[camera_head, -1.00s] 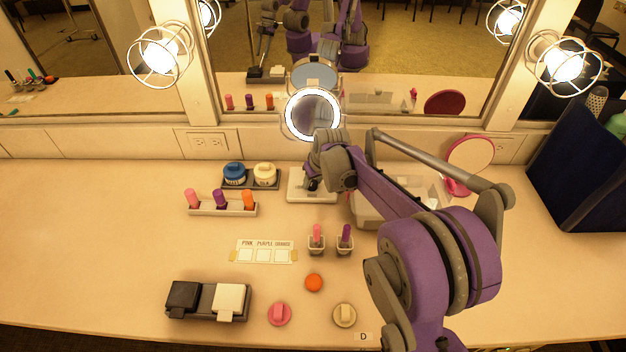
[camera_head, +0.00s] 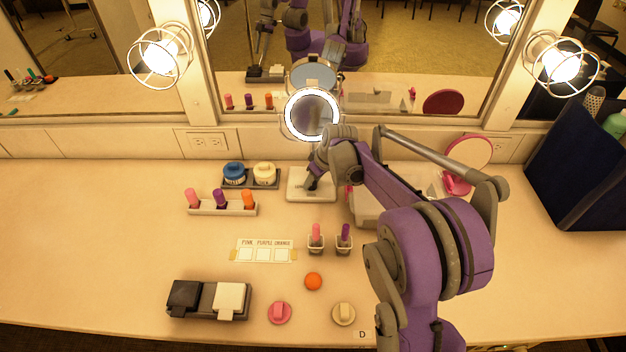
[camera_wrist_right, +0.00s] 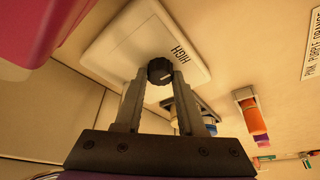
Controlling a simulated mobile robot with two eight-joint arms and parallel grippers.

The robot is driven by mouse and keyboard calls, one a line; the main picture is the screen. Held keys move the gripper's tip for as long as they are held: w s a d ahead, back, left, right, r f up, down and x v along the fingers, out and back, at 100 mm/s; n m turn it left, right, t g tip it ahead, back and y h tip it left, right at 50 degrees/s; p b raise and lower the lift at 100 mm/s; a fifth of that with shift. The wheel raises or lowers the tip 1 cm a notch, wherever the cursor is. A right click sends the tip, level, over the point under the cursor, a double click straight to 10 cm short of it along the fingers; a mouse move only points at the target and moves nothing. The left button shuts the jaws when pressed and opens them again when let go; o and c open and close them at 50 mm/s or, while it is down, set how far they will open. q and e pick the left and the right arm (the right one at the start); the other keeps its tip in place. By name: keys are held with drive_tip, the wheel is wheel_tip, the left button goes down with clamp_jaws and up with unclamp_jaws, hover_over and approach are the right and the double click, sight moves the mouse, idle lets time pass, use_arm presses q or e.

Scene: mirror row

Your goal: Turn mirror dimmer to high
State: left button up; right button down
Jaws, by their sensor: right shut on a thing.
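The lit round mirror (camera_head: 313,114) has a bright white ring light. It stands at the back of the counter on a white square base (camera_head: 297,187). In the right wrist view the base (camera_wrist_right: 125,45) carries a dark dimmer knob (camera_wrist_right: 160,71) with a pale pointer mark. The printed word HIGH (camera_wrist_right: 180,55) is beside the knob. My right gripper (camera_head: 312,183) is at the base; in the wrist view its two fingers (camera_wrist_right: 160,85) are shut on the knob from either side. My left gripper is not in view.
Blue and cream jars (camera_head: 234,174) and a lipstick rack (camera_head: 222,209) stand left of the base. A pink hand mirror (camera_head: 466,157) is farther right. The left counter is mostly clear.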

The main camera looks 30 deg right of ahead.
drive_tip(key=c, duration=0.5)
unclamp_jaws()
drive_tip(key=p+v, duration=0.1)
drive_tip(key=v, duration=1)
drive_tip(key=shift+a, duration=0.1)
drive_tip(key=s+a+m+p, duration=0.1)
drive_tip(key=s+a+p, duration=0.2)
drive_tip(key=s+a, duration=0.5)
drive_tip(key=s+a+m+t+h+p, duration=0.1)
drive_tip(key=s+a+p, duration=0.2)
drive_tip(key=s+a, duration=0.5)
drive_tip(key=s, duration=0.8)
drive_tip(key=shift+s+a+f+m, duration=0.25)
drive_tip(key=shift+s+a+m, duration=0.05)
drive_tip(key=shift+s+m, duration=0.1)
